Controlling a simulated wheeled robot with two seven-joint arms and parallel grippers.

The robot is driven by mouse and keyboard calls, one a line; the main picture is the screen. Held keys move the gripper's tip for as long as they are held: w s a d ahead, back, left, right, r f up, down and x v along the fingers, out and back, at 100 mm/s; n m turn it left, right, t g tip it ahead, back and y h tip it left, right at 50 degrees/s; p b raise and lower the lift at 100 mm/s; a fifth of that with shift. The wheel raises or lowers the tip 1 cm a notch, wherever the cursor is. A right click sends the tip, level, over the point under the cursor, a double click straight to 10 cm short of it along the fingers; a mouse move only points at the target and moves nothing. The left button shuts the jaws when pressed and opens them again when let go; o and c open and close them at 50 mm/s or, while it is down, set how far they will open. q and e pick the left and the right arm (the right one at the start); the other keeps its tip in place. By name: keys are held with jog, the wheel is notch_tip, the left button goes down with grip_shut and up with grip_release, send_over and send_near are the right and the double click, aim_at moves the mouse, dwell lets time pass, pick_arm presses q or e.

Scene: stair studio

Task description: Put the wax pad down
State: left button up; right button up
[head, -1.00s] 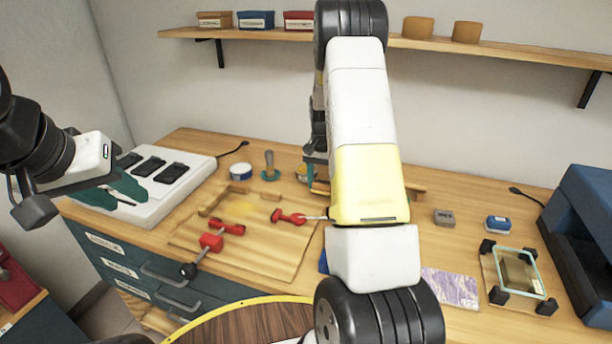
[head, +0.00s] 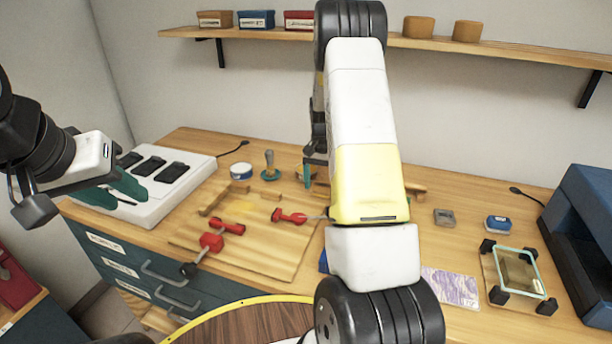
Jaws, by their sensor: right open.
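I cannot pick out the wax pad with certainty; part of the bench behind my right arm is hidden. My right gripper (head: 308,174) shows just left of the yellow arm link, low over the back of the wooden board (head: 272,262). Its teal fingertips point down. It is open, and I see nothing between the fingers. My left gripper (head: 115,190) is at the left, in front of the white unit with black pads (head: 150,210). Its teal fingers look spread, with nothing held.
Red-handled tools (head: 212,242) lie on the board. To the right are a grey block (head: 444,217), a blue-and-white block (head: 497,223), a glass-topped frame (head: 520,270) and a blue machine (head: 585,230).

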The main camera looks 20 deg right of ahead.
aim_at(321, 184)
notch_tip(321, 184, up, 12)
jog(key=f, duration=0.1)
jog(key=s+a+r+n+t+y, duration=0.25)
jog(key=s+a+r, duration=0.55)
jog(key=s+r, duration=0.5)
jog(key=s+a+r+n+t, duration=0.1)
jog(key=s+a+n+t, duration=0.1)
jog(key=s, duration=0.6)
jog(key=s+a+r+n+t, duration=0.2)
jog(key=s+a+n, duration=0.1)
jog(key=s+a, duration=0.2)
jog(key=s, duration=0.2)
jog(key=shift+s+a+r, duration=0.15)
jog(key=shift+s+a, duration=0.1)
jog(key=shift+s, duration=0.15)
jog(key=shift+n, duration=0.25)
